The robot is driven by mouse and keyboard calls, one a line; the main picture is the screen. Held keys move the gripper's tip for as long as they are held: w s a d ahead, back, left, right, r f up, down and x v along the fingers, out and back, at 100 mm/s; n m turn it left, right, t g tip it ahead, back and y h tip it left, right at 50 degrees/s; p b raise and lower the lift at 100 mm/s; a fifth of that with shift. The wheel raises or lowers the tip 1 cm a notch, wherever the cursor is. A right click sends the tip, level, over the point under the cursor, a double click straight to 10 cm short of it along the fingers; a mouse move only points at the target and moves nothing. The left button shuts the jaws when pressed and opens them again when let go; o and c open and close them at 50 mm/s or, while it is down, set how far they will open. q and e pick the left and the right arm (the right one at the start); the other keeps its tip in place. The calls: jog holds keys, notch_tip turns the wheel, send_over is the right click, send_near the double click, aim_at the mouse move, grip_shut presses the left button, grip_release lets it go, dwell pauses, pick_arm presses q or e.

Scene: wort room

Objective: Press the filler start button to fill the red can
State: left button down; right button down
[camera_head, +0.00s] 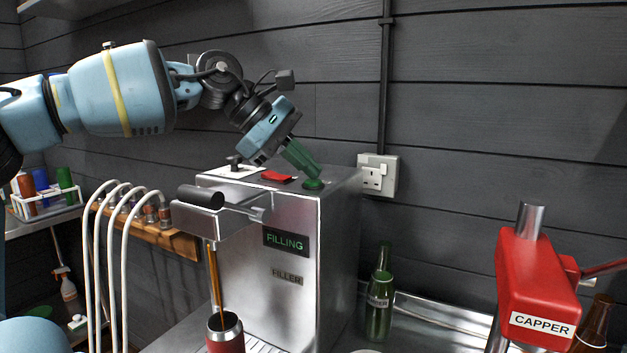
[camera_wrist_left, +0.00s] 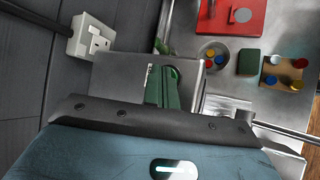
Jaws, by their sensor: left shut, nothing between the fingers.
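The steel filler (camera_head: 335,225) stands against the wall, its panel (camera_head: 286,242) lit with "FILLING". A green start button (camera_head: 314,184) sits on its top right, beside a red button (camera_head: 277,177). My left gripper (camera_head: 312,174) is shut and empty, tilted down, its green fingertips at the green button and seemingly touching it. In the left wrist view the fingers (camera_wrist_left: 169,92) partly cover the button (camera_wrist_left: 175,73). The red can (camera_head: 225,335) stands upright under the spout, and an amber stream runs into it. My right gripper is not in view.
A green bottle (camera_head: 379,305) stands right of the filler, and the red capper (camera_head: 535,285) is further right. A socket (camera_head: 377,175) is on the wall close behind. White hoses (camera_head: 125,250) hang at left. The wrist view shows a bowl of caps (camera_wrist_left: 213,54).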

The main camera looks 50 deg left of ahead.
aim_at(306, 180)
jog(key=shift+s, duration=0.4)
pick_arm(q)
jog(key=shift+r, duration=0.65)
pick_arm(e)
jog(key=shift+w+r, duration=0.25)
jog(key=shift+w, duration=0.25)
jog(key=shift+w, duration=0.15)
pick_arm(q)
jog(key=shift+r+p, duration=0.45)
jog(key=shift+r, duration=1.25)
jog(key=shift+r+p, duration=0.45)
jog(key=shift+r, duration=0.45)
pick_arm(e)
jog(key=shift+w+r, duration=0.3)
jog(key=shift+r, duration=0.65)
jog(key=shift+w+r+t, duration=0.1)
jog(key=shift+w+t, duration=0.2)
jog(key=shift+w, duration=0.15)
